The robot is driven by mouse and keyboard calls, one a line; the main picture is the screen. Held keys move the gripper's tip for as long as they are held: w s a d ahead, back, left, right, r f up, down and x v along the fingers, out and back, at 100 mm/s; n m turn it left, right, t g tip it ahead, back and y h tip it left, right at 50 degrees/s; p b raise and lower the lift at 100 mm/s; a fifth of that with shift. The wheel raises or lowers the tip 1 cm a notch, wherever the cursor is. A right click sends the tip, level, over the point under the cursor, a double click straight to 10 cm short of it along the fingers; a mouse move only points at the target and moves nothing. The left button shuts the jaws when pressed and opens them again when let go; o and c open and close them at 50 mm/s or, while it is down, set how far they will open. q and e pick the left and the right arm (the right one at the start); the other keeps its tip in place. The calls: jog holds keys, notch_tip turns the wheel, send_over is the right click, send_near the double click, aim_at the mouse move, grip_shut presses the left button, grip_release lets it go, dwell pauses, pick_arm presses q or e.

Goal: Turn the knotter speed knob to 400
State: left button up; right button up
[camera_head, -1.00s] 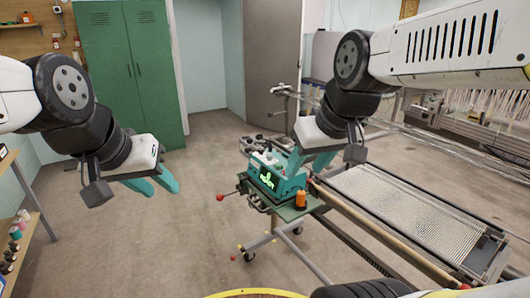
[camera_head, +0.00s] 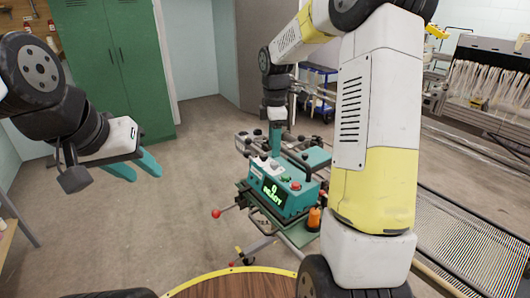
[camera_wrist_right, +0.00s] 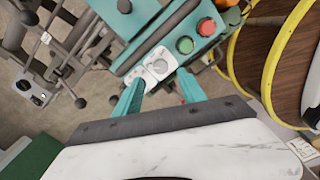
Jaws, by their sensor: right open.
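The teal knotter box (camera_head: 300,200) stands on its carriage in the head view, its dark display (camera_head: 272,193) showing a green 0 and READY. In the right wrist view a light grey knob (camera_wrist_right: 160,67) on a white plate lies just beyond and between the fingertips of my right gripper (camera_wrist_right: 157,83). The fingers are open and no contact shows. In the head view my right gripper (camera_head: 276,145) points down behind the box, its fingertips partly hidden. My left gripper (camera_head: 139,170) is open and empty over bare floor.
A green button (camera_wrist_right: 185,45) and a red button (camera_wrist_right: 206,27) lie beside the knob. A black handle bar spans the box. An orange bottle (camera_head: 314,218) stands at its right. A red ball-ended lever (camera_head: 216,213) sticks out left. The floor to the left is clear.

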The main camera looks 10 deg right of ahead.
aim_at(274, 163)
notch_tip(274, 163, down, 6)
jog(key=shift+r, duration=0.15)
jog(key=shift+s, duration=0.1)
grip_shut()
